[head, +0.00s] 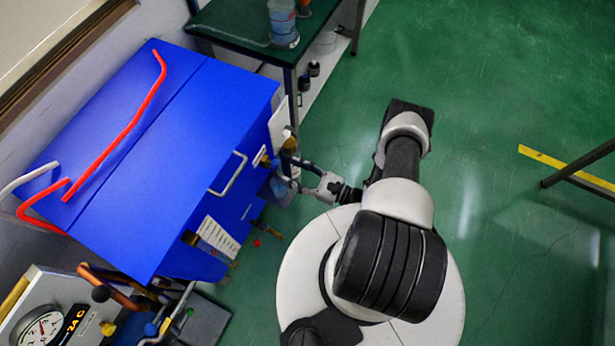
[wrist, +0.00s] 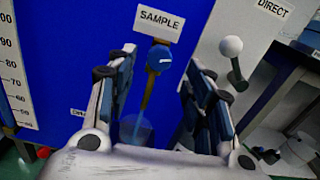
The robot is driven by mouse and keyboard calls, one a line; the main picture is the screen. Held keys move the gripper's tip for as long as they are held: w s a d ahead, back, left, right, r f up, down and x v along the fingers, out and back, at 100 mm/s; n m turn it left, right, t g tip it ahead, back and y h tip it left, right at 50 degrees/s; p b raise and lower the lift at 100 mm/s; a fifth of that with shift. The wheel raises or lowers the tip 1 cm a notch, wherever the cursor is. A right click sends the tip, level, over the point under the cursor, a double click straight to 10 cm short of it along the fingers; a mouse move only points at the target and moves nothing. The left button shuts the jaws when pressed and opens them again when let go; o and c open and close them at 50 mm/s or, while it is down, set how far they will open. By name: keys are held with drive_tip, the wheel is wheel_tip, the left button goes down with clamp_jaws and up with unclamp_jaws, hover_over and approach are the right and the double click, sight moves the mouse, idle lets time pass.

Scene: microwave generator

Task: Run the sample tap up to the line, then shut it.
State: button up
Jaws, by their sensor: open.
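The sample tap (wrist: 159,58) has a round blue knob with a pale mark, under a white SAMPLE label (wrist: 158,20) on the blue cabinet. A brass stem runs down from it. A bluish clear cup (wrist: 136,130) stands below, partly hidden by my gripper. A faint blue streak shows above the cup; I cannot tell if it is running water. No fill line can be made out. My gripper (wrist: 157,66) is open, with a finger on each side of the knob and no clear contact. In the head view my gripper (head: 297,166) reaches the cabinet's right side.
A lever with a white ball (wrist: 231,46) sits right of the tap, near a DIRECT label (wrist: 272,8). A numbered scale (wrist: 14,75) is at left. The blue cabinet (head: 150,150) carries a red pipe on top.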

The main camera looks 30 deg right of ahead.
drive_tip(key=v, duration=0.4)
drive_tip(key=shift+s+d, duration=0.2)
drive_tip(key=shift+s, duration=0.15)
idle(2.1)
